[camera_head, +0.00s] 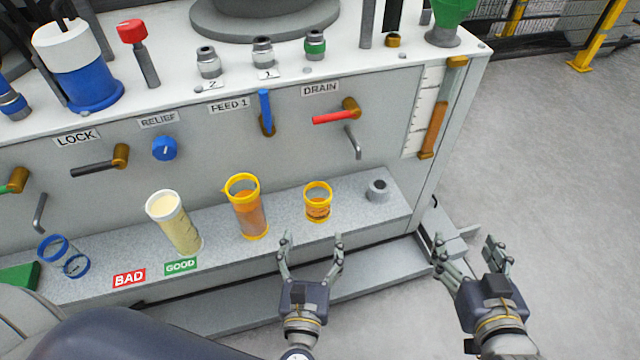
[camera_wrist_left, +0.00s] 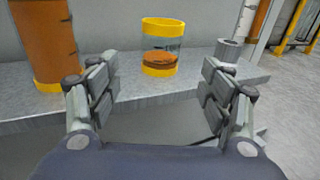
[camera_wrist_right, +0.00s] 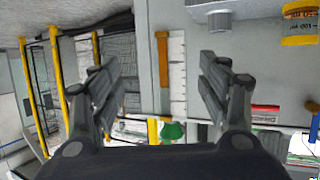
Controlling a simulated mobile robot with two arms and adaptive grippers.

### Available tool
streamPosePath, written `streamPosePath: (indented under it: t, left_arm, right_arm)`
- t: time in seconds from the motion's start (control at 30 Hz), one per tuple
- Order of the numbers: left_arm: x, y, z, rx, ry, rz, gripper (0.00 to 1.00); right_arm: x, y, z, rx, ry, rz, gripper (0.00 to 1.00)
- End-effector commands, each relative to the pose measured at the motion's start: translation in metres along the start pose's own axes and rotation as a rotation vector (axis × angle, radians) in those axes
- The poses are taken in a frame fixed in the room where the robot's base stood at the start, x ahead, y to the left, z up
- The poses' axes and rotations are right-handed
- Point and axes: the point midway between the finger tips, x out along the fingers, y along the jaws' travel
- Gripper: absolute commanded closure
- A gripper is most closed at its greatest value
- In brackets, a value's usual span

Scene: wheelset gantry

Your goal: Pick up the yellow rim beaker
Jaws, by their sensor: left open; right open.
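The yellow rim beaker (camera_head: 318,208) is a short clear beaker with a yellow rim, a yellow base and orange-brown contents. It stands upright on the grey ledge (camera_head: 215,263). In the left wrist view the beaker (camera_wrist_left: 160,60) appears beyond and between my open fingers. My left gripper (camera_head: 312,243) is open and empty, just in front of the beaker and apart from it. My right gripper (camera_head: 466,250) is open and empty, right of the ledge over the floor side. Part of the beaker (camera_wrist_right: 300,30) shows at the upper right of the right wrist view.
A taller yellow-rimmed cylinder (camera_head: 248,212) with orange contents stands left of the beaker. A cream-filled cylinder (camera_head: 175,225) stands further left. A small grey fitting (camera_head: 377,190) sits to the right. Above are the panel's red drain handle (camera_head: 333,117) and grey spout (camera_head: 353,143).

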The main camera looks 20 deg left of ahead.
Motion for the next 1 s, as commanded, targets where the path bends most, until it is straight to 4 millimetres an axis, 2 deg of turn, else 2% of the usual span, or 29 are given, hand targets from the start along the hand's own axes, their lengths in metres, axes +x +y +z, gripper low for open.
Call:
streamPosePath:
  t: [0.17, 0.4, 0.57, 0.83, 1.0]
  left_arm:
    - [0.014, -0.001, 0.000, 0.016, -0.008, -0.002, 0.27]
    - [0.050, -0.001, 0.000, 0.014, -0.005, -0.001, 0.27]
    - [0.059, -0.001, 0.000, 0.013, -0.005, -0.002, 0.27]
    - [0.088, -0.001, -0.003, 0.012, -0.006, -0.002, 0.27]
    - [0.106, -0.001, -0.002, 0.012, -0.004, -0.001, 0.27]
  right_arm:
    - [-0.002, -0.001, 0.004, -0.002, 0.007, -0.004, 0.30]
    - [-0.001, -0.004, -0.018, -0.002, 0.107, -0.010, 0.30]
    - [0.000, -0.005, -0.024, -0.001, 0.139, -0.011, 0.30]
    - [-0.004, -0.010, -0.061, 0.003, 0.328, -0.023, 0.30]
    - [-0.008, -0.012, -0.076, 0.005, 0.400, -0.027, 0.30]
